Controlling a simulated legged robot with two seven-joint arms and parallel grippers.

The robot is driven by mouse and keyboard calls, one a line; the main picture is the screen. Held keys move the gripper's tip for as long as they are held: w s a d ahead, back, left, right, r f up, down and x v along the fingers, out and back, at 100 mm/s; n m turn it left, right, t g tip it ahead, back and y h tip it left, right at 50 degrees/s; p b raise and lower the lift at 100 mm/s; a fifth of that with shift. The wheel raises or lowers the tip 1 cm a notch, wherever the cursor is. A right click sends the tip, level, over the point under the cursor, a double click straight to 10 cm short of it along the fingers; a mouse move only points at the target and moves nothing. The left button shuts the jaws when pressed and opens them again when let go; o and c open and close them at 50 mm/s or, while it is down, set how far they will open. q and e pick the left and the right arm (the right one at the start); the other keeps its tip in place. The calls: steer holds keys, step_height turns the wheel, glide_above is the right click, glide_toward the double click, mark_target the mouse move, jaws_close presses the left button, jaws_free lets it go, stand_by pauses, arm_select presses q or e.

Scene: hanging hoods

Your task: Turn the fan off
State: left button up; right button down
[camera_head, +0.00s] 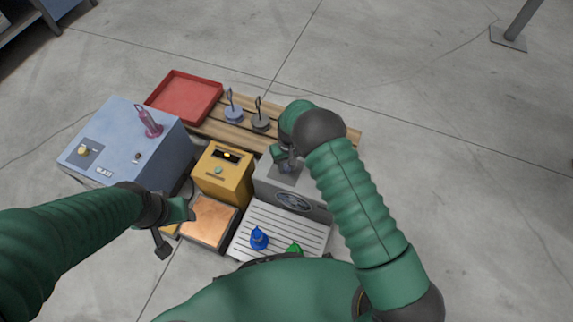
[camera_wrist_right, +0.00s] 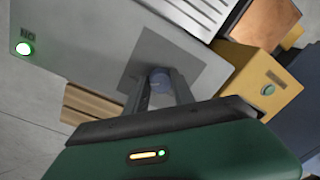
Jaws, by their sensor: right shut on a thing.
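The fan unit is a grey box (camera_head: 292,199) with a dark oval emblem on its front. In the right wrist view its grey top (camera_wrist_right: 95,45) carries a darker square plate and a lit green lamp (camera_wrist_right: 22,48) beside an "ON" label, seen upside down. My right gripper (camera_head: 287,160) is over the top of the box. In the right wrist view its two fingers are shut on a small round blue-grey knob (camera_wrist_right: 160,82) on the plate. My left gripper (camera_head: 168,232) hangs left of the copper-topped box; its finger opening is unclear.
A yellow box (camera_head: 223,175) stands left of the fan unit, with a blue box (camera_head: 125,140) farther left. A slatted white panel (camera_head: 280,228) with blue and green pieces lies in front. A red tray (camera_head: 184,97) and two hook-topped weights (camera_head: 260,122) are behind.

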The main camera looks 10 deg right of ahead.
steer(key=shift+n, duration=0.4)
steer(key=shift+n+p, duration=0.55)
steer(key=shift+n, duration=0.45)
steer(key=n, duration=0.2)
steer(key=shift+n+p, duration=0.35)
steer(key=shift+n, duration=0.05)
steer(key=n, duration=0.3)
steer(key=shift+w+n, duration=0.1)
steer(key=shift+n, duration=0.2)
steer(key=n, duration=0.3)
steer(key=shift+n+g, duration=0.3)
steer(key=n, duration=0.5)
steer(key=shift+w+h, duration=0.1)
steer(key=shift+h, duration=0.3)
steer(key=n, duration=0.6)
steer(key=shift+w, duration=0.1)
